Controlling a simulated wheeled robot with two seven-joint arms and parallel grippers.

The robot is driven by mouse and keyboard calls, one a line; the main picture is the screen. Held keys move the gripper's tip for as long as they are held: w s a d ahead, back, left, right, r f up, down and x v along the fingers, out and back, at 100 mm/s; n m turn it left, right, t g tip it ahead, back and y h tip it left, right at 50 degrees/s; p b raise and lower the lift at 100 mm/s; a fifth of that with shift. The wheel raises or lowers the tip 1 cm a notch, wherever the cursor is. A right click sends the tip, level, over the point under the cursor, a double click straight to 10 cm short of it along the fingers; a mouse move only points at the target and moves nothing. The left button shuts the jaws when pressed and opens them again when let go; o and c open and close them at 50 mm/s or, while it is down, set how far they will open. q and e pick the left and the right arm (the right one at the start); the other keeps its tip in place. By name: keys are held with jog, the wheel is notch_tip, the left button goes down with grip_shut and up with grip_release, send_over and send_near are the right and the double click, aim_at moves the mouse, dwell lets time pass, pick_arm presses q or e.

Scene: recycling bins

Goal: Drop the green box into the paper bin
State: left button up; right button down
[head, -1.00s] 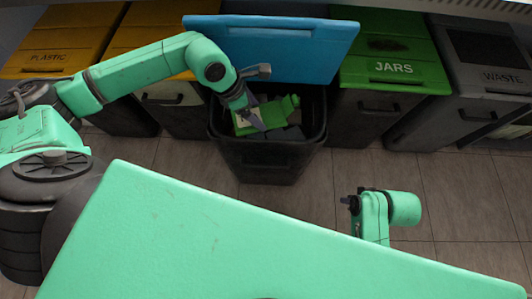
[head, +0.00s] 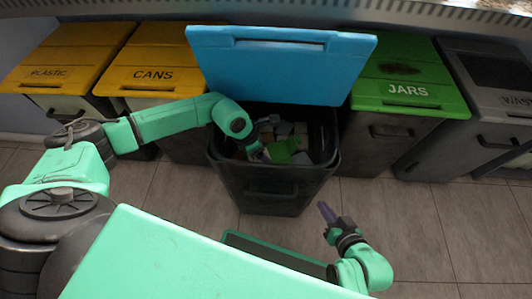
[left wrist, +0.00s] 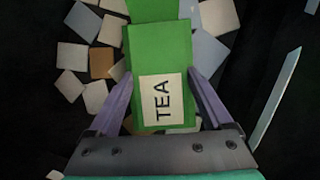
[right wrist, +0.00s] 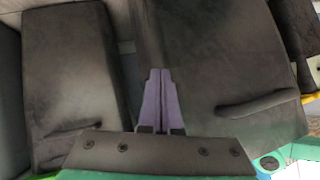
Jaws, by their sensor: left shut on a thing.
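The green box (head: 285,147), labelled TEA, is inside the open paper bin (head: 272,184), whose blue lid (head: 280,62) is raised. It also shows in the left wrist view (left wrist: 158,55), label facing the camera. My left gripper (head: 258,147) reaches down into the bin, shut on the green box with one finger on each side. In the left wrist view the box is above pale and brown pieces; I cannot tell whether it touches them. My right gripper (head: 326,212) is outside the bin, in front of it, shut and empty, its fingers together in the right wrist view (right wrist: 158,75).
The cans bin (head: 150,76) and plastic bin (head: 50,74) stand to the left, lids closed. The jars bin (head: 405,92) and waste bin (head: 500,75) stand to the right. Bare floor (head: 420,220) lies in front of the bins.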

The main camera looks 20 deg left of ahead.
pick_arm(q)
jog(key=shift+w+a+f, duration=0.1)
jog(key=shift+w+f, duration=0.4)
jog(key=shift+w, duration=0.05)
jog(key=shift+f+b, duration=0.2)
jog(key=shift+b, duration=0.1)
pick_arm(e)
jog(key=shift+s+a+f+t+y, duration=0.1)
jog(key=shift+a+f+t+y, duration=0.25)
jog(key=shift+a+t, duration=0.25)
pick_arm(q)
jog(key=shift+r, duration=0.1)
pick_arm(e)
jog(key=shift+r, duration=0.15)
pick_arm(q)
jog(key=shift+f+b, duration=0.4)
jog(key=shift+f, duration=0.25)
pick_arm(e)
jog(key=shift+a+f+m, duration=0.1)
jog(key=shift+f+m, duration=0.2)
jog(key=shift+f, duration=0.2)
pick_arm(q)
jog(key=o, duration=1.1)
jog(key=shift+s, duration=0.1)
jog(key=shift+o, duration=0.2)
